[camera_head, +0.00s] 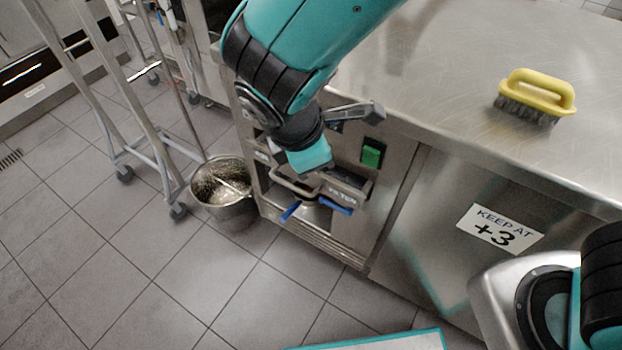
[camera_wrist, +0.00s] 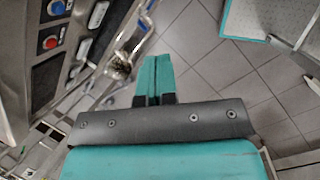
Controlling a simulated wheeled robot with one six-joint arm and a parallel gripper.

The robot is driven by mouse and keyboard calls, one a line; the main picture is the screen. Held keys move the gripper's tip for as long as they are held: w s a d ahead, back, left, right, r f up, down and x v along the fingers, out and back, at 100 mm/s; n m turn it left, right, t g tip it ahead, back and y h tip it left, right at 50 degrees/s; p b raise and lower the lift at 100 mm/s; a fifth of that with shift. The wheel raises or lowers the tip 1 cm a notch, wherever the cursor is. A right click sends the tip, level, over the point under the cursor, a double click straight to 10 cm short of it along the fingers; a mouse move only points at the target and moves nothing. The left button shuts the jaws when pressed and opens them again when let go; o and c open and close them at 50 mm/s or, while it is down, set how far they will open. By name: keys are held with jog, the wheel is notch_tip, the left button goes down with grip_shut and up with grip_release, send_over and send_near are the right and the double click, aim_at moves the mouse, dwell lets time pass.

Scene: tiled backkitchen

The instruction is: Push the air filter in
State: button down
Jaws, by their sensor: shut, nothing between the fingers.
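In the head view, the air filter (camera_head: 342,193) is a grey metal front marked FILTER, low in the side of the steel counter. A dark gap shows behind its top edge, and it appears to stand out from the housing. My gripper (camera_head: 312,162) is just above and in front of it, hiding part of its left side. Whether they touch cannot be told. In the wrist view, my gripper (camera_wrist: 153,80) has its teal fingers together with nothing between them. The filter cannot be made out clearly there.
Two blue handles (camera_head: 290,211) (camera_head: 336,205) sit below the filter. A green switch (camera_head: 372,153) is to its right. A metal bucket (camera_head: 222,192) stands on the floor at left, beside a wheeled rack (camera_head: 140,110). A yellow brush (camera_head: 537,92) lies on the counter (camera_head: 440,70).

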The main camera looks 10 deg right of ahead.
aim_at(317, 178)
jog(key=s+a+f+n+t+h, duration=0.1)
jog(key=a+f+n+t+h, duration=0.1)
jog(key=a+f+n+t, duration=0.4)
jog(key=w+d+f, duration=0.2)
jog(key=f, duration=0.1)
jog(key=w+d+f+n+g, duration=0.1)
jog(key=w+f, duration=0.2)
jog(key=w+d+f+n+b, duration=0.1)
jog(key=w+d+f, duration=0.1)
jog(key=f, duration=0.1)
jog(key=shift+w+d+f+g, duration=0.25)
jog(key=shift+d+f+g, duration=0.05)
jog(key=shift+d+f, duration=0.05)
jog(key=shift+w+d, duration=0.35)
jog(key=shift+w, duration=0.1)
